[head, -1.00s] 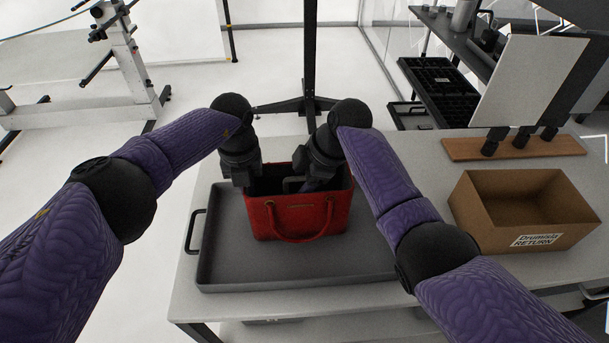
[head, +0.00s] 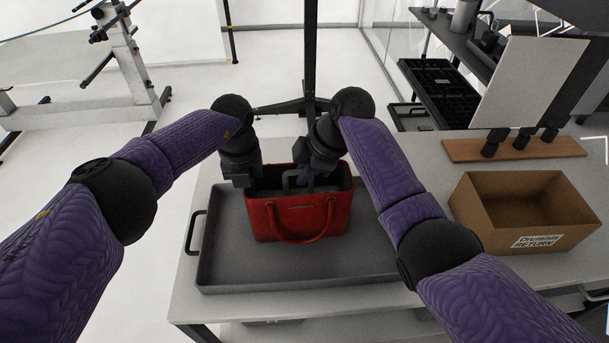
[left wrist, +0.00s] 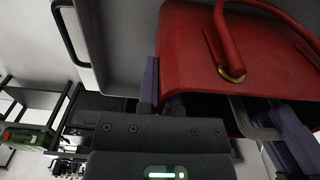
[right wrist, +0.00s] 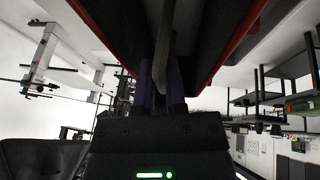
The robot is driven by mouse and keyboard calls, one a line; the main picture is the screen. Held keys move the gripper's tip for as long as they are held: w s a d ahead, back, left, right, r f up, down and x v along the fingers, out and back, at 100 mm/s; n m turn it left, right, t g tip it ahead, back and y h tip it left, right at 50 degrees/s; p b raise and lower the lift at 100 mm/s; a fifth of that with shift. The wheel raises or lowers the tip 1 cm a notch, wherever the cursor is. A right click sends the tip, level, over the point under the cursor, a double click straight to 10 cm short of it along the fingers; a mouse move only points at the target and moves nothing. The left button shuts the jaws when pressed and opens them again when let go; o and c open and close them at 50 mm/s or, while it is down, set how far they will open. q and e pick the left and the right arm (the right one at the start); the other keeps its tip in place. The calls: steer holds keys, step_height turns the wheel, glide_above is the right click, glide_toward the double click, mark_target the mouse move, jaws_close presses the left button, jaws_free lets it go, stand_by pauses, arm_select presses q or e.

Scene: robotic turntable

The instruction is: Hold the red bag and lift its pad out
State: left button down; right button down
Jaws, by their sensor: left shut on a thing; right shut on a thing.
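The red bag (head: 300,217) stands upright on the grey tray, its front handle hanging down; it also shows in the left wrist view (left wrist: 195,55). My left gripper (head: 250,187) is shut on the bag's left end wall at the rim. Its fingers (left wrist: 152,92) are partly hidden by the wall. My right gripper (head: 306,176) is over the bag's opening, shut on a grey loop-like handle (head: 288,181) that appears to belong to the pad. The handle runs between its fingers in the right wrist view (right wrist: 161,65). The pad's body is hard to tell in the dark interior.
The grey tray (head: 225,270) lies on a pale table (head: 420,165). An open cardboard box (head: 500,229) with a return label stands at the right. A brown wooden board (head: 470,149) lies behind it. The tray is bare in front of the bag.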

steer(key=shift+w+d+r, duration=0.1)
steer(key=shift+r, duration=4.7)
step_height(320, 180, up, 5)
steer(key=c, duration=0.8)
jaws_free()
steer(key=shift+c, duration=0.2)
steer(key=v, duration=1.2)
